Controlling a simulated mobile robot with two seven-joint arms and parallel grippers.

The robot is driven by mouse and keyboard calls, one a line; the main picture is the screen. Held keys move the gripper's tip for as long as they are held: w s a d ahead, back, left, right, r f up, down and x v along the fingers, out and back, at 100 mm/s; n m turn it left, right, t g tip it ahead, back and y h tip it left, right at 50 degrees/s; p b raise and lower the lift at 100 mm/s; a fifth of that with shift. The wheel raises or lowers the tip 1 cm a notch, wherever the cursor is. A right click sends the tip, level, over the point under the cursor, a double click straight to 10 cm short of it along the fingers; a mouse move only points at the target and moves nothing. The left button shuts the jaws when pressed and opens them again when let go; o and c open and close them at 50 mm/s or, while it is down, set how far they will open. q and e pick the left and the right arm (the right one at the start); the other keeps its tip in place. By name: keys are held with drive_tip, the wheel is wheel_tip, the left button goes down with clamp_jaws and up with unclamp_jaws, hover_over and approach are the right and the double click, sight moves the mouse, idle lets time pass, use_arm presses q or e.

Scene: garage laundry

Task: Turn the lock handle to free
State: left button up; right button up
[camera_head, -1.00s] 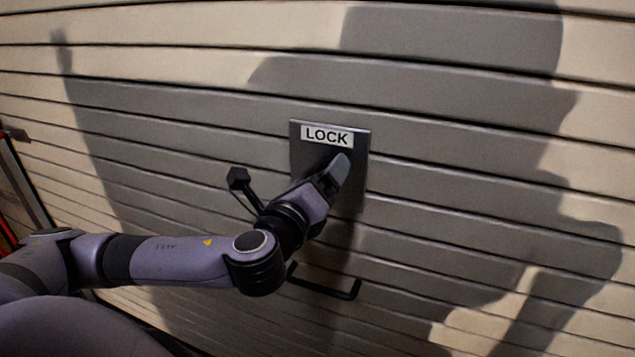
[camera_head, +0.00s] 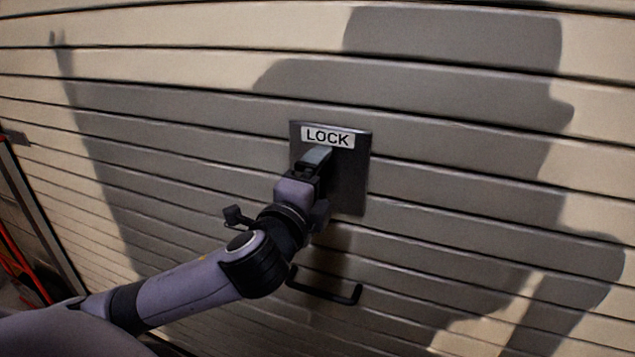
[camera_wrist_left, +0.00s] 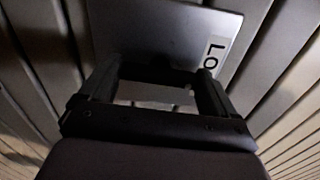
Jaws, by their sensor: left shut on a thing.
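The lock plate (camera_head: 348,185) is a dark metal rectangle on the slatted door, with a white "LOCK" label (camera_head: 327,137) at its top. My left gripper (camera_head: 315,160) is at the plate just below the label, its fingers pointing up. In the left wrist view the two fingers of my left gripper (camera_wrist_left: 160,85) stand apart in front of the lock plate (camera_wrist_left: 150,35), with part of the label (camera_wrist_left: 214,57) to the right. The gripper is shut on the lock handle, which is mostly hidden by the fingers in both views. My right gripper is not in view.
The slatted garage door (camera_head: 460,150) fills most of the view. A black pull handle (camera_head: 325,292) sticks out below the plate. Red and dark frame parts (camera_head: 25,250) stand at the left edge. The area right of the plate is clear.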

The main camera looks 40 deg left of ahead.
use_arm(q)
drive_tip(key=shift+f+n, duration=0.1)
drive_tip(key=shift+n, duration=0.3)
drive_tip(key=o, duration=0.8)
drive_tip(key=shift+c, duration=0.2)
drive_tip(key=p+v, duration=0.4)
drive_tip(key=v, duration=0.3)
drive_tip(key=shift+p, duration=0.3)
drive_tip(key=shift+s, duration=0.1)
